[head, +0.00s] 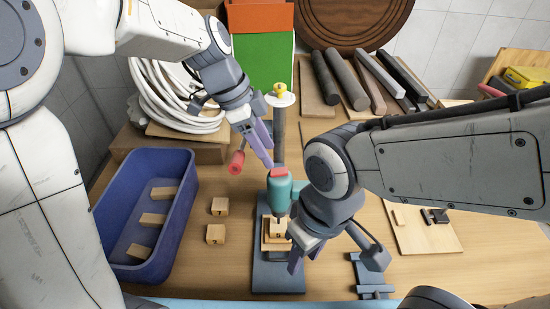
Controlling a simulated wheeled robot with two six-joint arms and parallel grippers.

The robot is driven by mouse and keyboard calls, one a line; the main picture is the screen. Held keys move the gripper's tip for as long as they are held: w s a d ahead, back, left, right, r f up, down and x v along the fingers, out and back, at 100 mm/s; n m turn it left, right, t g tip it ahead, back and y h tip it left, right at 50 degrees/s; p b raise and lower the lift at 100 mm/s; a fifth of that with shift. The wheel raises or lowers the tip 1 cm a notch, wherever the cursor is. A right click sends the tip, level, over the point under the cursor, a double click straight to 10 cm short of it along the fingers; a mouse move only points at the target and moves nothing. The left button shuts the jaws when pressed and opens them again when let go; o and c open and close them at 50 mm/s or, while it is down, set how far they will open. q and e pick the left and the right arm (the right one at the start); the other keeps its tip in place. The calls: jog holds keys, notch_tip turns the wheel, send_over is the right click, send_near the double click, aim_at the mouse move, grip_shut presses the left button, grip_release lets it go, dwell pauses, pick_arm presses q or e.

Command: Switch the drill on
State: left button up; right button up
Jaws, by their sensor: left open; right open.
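The drill (279,192) is a teal drill press with a red top, standing mid-table on a grey base plate (278,277) with a dark column behind it. A wooden block (275,236) sits on the base under the drill head. My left gripper (264,150) is open, with purple fingers pointing down just above and behind the drill head, near the red cylinder. My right gripper (304,257) is open and low, at the right of the block. My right wrist hides the drill's right side. No switch can be made out.
A blue bin (180,205) holding several wooden blocks stands left; two loose blocks (217,220) lie beside it. A coiled white hose (172,100), a green box (262,62) and dark rods (340,80) are behind. A grey fixture (372,280) lies front right.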

aim_at(279, 171)
pick_arm(q)
jog(key=shift+p+x, duration=0.55)
jog(key=shift+x, duration=2.15)
grip_shut()
